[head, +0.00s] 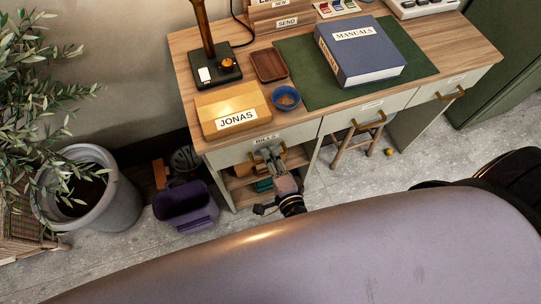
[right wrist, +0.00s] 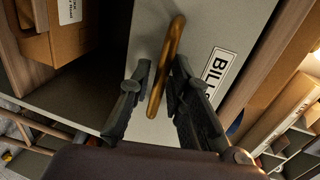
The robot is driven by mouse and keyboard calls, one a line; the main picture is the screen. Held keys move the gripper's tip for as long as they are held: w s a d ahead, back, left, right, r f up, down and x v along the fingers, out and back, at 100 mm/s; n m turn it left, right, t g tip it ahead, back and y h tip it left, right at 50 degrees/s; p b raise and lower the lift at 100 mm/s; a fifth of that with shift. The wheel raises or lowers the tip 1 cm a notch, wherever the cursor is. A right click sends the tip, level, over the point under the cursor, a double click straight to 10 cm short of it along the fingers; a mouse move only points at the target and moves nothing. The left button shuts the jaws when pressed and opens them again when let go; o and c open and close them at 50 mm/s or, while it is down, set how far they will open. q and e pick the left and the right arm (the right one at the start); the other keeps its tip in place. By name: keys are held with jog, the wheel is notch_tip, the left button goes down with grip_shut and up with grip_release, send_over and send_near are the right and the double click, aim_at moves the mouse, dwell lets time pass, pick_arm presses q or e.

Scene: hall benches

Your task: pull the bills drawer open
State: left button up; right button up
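The bills drawer (head: 300,131) is the left one of three pale grey drawers in the wooden desk. Its front looks flush with the desk, and its BILLS label shows just above my right gripper (head: 266,157). In the right wrist view the drawer front (right wrist: 200,30) fills the middle, with its brass bar handle (right wrist: 166,60) standing out from it. My right gripper (right wrist: 161,72) has one finger on each side of the handle, with small gaps visible beside the bar. It looks open around the handle rather than clamped. My left gripper is not in view.
The desktop (head: 450,42) holds a JONAS box (head: 232,98), a blue bowl (head: 286,97), a tray (head: 269,65), a lamp and a MANUALS binder (head: 360,52). A purple bin (head: 186,207) and a potted plant (head: 93,190) stand left. A stool (head: 358,143) is under the desk.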

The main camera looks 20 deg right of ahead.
jog(key=shift+w, duration=0.2)
jog(key=shift+c, duration=0.2)
grip_shut()
dwell(0.4)
